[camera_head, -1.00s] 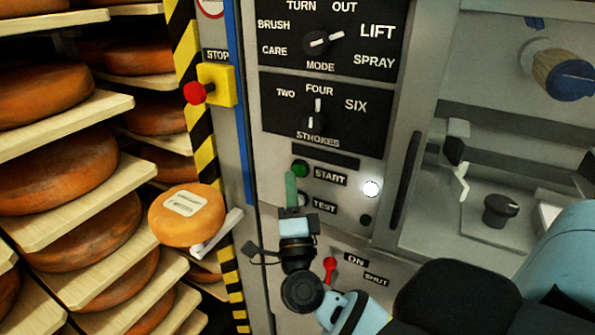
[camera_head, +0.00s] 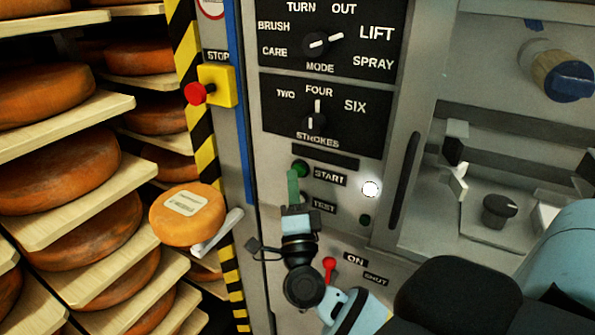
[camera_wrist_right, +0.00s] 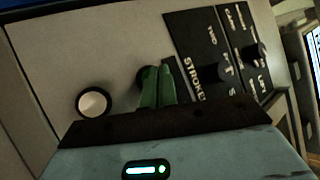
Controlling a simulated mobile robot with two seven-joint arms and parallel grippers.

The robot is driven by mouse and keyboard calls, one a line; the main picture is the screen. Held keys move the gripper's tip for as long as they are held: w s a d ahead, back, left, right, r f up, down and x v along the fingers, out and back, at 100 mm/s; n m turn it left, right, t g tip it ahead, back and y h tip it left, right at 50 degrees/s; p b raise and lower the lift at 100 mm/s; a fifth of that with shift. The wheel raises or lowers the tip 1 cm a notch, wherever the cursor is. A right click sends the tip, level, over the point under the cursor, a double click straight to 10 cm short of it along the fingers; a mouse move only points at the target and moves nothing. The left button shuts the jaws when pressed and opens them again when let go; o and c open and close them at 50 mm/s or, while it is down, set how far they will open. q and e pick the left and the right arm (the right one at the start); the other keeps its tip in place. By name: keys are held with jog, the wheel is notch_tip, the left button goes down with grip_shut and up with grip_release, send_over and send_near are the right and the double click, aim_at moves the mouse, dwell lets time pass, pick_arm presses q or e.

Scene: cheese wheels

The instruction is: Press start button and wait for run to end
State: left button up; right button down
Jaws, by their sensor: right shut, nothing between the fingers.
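A round white lamp (camera_head: 371,189) right of START is lit. My left gripper is not in view.
A red STOP button (camera_head: 195,93) on a yellow box sits at upper left. A cheese wheel (camera_head: 187,214) rests on a support beside the striped post. Shelves of cheese fill the left. A red lever (camera_head: 329,266) is close right of my gripper.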

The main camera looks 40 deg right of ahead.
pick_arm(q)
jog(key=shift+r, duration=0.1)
pick_arm(e)
jog(key=shift+w+d, duration=0.15)
jog(key=shift+d, duration=0.2)
dwell(0.5)
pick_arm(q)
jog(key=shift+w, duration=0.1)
pick_arm(e)
jog(key=shift+a, duration=0.1)
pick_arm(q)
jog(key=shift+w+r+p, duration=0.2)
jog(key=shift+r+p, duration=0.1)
pick_arm(e)
jog(key=shift+s+a, duration=0.3)
jog(key=shift+a, duration=0.35)
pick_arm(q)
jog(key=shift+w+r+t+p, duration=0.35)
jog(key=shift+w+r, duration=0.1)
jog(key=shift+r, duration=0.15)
pick_arm(e)
jog(key=a, duration=0.1)
jog(key=s+a, duration=0.1)
jog(key=a, duration=0.1)
jog(key=s+a, duration=0.1)
jog(key=shift+a, duration=0.3)
